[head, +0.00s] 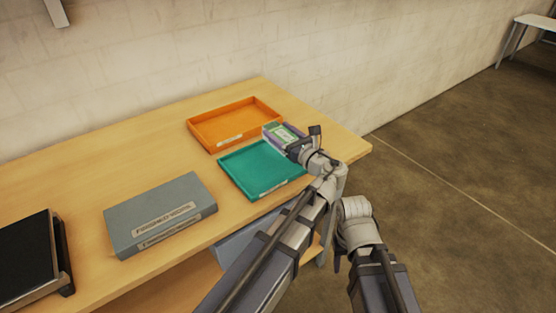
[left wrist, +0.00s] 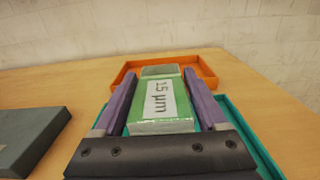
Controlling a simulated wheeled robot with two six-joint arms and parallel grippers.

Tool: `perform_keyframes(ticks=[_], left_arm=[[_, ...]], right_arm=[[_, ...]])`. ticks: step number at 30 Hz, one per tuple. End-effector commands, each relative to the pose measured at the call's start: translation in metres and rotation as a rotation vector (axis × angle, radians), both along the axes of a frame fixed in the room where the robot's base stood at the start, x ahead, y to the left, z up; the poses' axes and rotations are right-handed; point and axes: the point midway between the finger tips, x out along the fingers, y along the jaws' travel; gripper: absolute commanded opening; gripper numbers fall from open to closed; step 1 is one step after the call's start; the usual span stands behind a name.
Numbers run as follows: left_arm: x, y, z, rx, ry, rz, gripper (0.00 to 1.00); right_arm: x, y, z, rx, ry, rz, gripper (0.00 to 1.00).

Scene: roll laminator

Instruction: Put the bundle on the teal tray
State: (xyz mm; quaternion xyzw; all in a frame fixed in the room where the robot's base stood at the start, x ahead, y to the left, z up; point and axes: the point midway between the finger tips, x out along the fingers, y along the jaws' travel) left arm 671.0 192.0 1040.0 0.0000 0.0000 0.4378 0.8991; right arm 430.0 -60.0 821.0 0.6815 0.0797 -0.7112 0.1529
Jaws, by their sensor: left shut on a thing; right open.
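The bundle (head: 283,133) is a green block with a white label, marked "15 µm" in the left wrist view (left wrist: 155,100). My left gripper (head: 284,137) is shut on it, with a purple finger on each side. The teal tray (head: 252,171) lies on the table, left of and below the bundle in the head view. Its rim also shows around the gripper in the left wrist view (left wrist: 258,143). The bundle appears above or near the tray's back right corner; I cannot tell the exact height. My right gripper's fingertips are hidden in the head view; only its wrist shows.
An orange tray (head: 213,139) lies just behind the teal one. A grey labelled box (head: 158,208) stands to the left, and a black device (head: 30,258) is at the far left. The wooden table (head: 110,165) has free room left of the trays.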

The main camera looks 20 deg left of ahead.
Motion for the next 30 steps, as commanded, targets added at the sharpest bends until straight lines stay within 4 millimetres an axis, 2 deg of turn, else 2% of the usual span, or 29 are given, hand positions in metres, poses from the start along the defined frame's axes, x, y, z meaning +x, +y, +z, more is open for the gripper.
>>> perform_keyframes(ticks=[1,7,16,25,30], left_arm=[[0.0,0.0,-0.015,0.001,-0.001,0.001,0.0],[0.0,0.0,-0.044,0.001,-0.001,0.001,0.0],[0.0,0.001,-0.05,0.001,-0.001,0.002,0.0],[0.0,0.0,-0.083,0.001,-0.001,0.002,0.0],[0.0,0.0,-0.085,0.001,-0.001,0.002,0.0]], right_arm=[[0.0,0.0,-0.015,0.0,0.0,0.0,0.5],[0.0,0.0,-0.045,0.0,0.0,0.001,0.5],[0.0,0.0,-0.05,0.0,0.0,0.001,0.5],[0.0,0.0,-0.083,0.0,0.0,0.001,0.5],[0.0,0.0,-0.085,0.0,0.0,0.001,0.5]])
